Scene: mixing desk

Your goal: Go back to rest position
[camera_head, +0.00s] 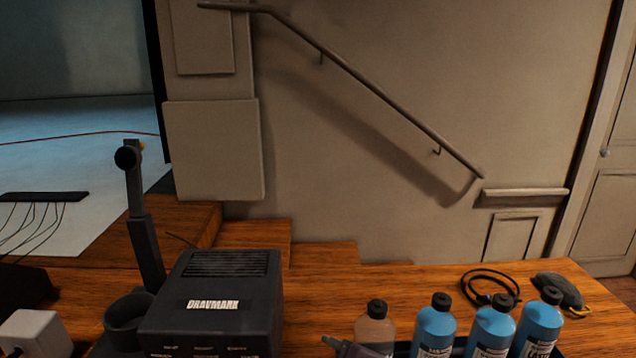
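Neither of my grippers can be made out in the head view. A wooden desk (320,290) fills the lower part of the picture. On it stands a dark grey mixing device with a boxy base labelled DRAVMARK (215,290) and an upright post (143,235) at its left.
A dark round cup (128,310) and a white box (36,334) are at the front left. A coiled black cable (488,287) and a dark mouse-like item (558,290) lie at the right. The desk's middle is clear. A wall with a handrail (375,90) stands behind.

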